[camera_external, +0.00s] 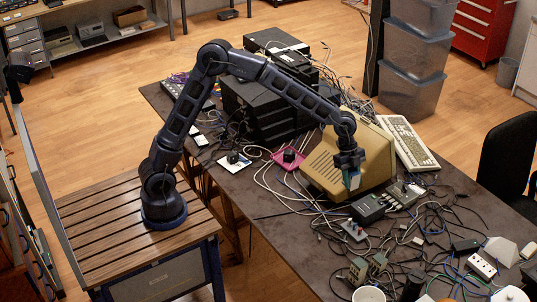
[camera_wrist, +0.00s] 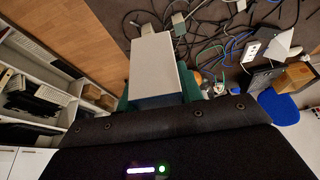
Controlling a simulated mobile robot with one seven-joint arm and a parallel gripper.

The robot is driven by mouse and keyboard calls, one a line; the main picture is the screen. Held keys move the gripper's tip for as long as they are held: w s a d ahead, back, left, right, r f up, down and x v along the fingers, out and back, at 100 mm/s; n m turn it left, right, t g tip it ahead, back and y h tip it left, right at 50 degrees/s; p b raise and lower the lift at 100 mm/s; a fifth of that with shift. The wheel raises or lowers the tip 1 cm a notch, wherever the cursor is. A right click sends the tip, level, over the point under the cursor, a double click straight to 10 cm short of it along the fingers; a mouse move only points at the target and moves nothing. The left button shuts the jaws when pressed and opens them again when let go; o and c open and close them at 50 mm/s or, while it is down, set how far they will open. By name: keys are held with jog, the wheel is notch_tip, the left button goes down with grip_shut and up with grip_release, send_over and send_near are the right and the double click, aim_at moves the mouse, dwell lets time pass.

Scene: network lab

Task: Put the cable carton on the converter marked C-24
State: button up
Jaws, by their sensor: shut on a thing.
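My gripper (camera_external: 350,168) is shut on the cable carton (camera_external: 353,183), a small pale box with a bluish side, and points down above the table in front of the beige monitor. In the wrist view the carton's pale grey face (camera_wrist: 153,62) fills the middle, with green finger pads (camera_wrist: 190,86) beside it. A black box-shaped device (camera_external: 367,209) lies on the table just below and right of the carton. Small olive-grey boxes (camera_external: 358,269) stand nearer the front edge. No marking C-24 is readable, so I cannot tell which device is that converter.
The dark table (camera_external: 283,223) is crowded with loose cables, especially at right. A beige monitor (camera_external: 345,158) stands right behind my gripper, with stacked black units (camera_external: 262,112) farther left. Bare tabletop shows front left.

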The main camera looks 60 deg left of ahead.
jog(key=w+a+n+t, duration=0.1)
jog(key=w+a+n, duration=0.2)
jog(key=w+a, duration=1.1)
jog(key=w+a+n+t, duration=0.1)
jog(key=w+a+n, duration=0.2)
jog(key=w+a, duration=1.15)
jog(key=a+n+t+y, duration=0.2)
jog(key=a+n, duration=0.4)
jog(key=a, duration=4.1)
jog(key=n+y, duration=0.3)
jog(key=n, duration=0.4)
send_over(210, 103)
jog(key=s, duration=0.2)
jog(key=shift+t, duration=0.4)
jog(key=f, duration=3.1)
jog(key=shift+w+a, duration=0.1)
jog(key=shift+w, duration=0.15)
jog(key=shift+f, duration=0.1)
